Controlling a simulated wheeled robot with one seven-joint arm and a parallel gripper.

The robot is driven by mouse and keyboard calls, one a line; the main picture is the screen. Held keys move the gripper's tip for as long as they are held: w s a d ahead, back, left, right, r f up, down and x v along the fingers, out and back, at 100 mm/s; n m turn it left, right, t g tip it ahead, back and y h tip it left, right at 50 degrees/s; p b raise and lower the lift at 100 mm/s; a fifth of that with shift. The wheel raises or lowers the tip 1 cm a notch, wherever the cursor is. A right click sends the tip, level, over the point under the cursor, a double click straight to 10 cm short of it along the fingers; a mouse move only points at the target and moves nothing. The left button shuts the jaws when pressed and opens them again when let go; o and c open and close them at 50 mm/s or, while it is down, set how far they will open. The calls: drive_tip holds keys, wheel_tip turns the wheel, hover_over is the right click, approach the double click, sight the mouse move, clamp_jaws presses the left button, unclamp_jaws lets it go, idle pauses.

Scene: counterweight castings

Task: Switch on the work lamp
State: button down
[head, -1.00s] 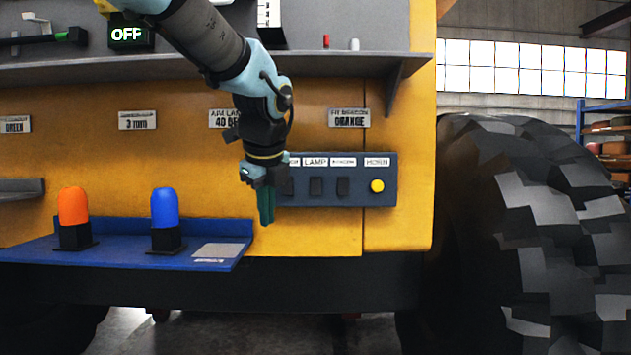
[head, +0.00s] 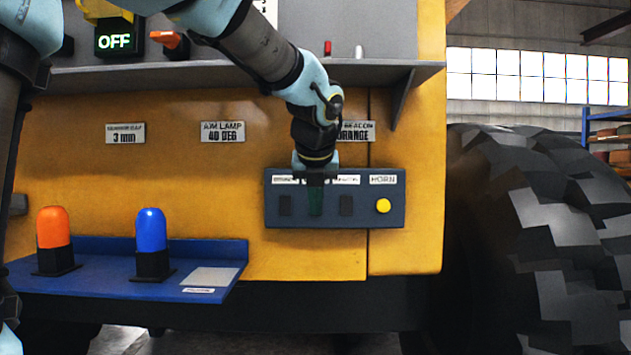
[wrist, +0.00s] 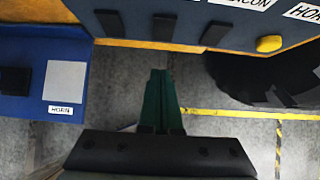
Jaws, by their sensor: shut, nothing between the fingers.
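A dark blue switch panel (head: 335,219) is fixed to the yellow body, with black rocker switches and a yellow button. My gripper (head: 315,210) is shut and empty, fingers pointing down, in front of the middle rocker. It hides that rocker and its label in the head view; the label read LAMP a second ago. In the wrist view the lamp rocker (wrist: 164,27) shows ahead of my green fingertips (wrist: 159,75), with a visible gap between them. No work lamp can be made out.
The left rocker (head: 285,205), the right rocker (head: 346,205) and the yellow horn button (head: 383,206) flank the lamp rocker. A blue shelf (head: 110,281) with an orange beacon (head: 53,228) and a blue beacon (head: 151,231) juts out lower left. A grey ledge (head: 200,76) overhangs. A display (head: 115,40) reads OFF.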

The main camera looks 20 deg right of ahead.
drive_tip(key=w, duration=0.1)
drive_tip(key=w+d+p, duration=0.1)
drive_tip(key=w+d+f, duration=0.1)
drive_tip(key=w, duration=0.1)
drive_tip(key=shift+f, duration=0.1)
drive_tip(key=shift+w+f+t+b, duration=0.2)
drive_tip(key=shift+f+t+b, duration=0.25)
drive_tip(key=shift+b, duration=0.75)
drive_tip(key=shift+w+t+h+b, duration=0.1)
drive_tip(key=shift+t+h+b, duration=0.25)
drive_tip(key=shift+b, duration=0.35)
drive_tip(key=shift+r+p, duration=0.1)
drive_tip(key=shift+p, duration=0.55)
drive_tip(key=shift+r, duration=0.1)
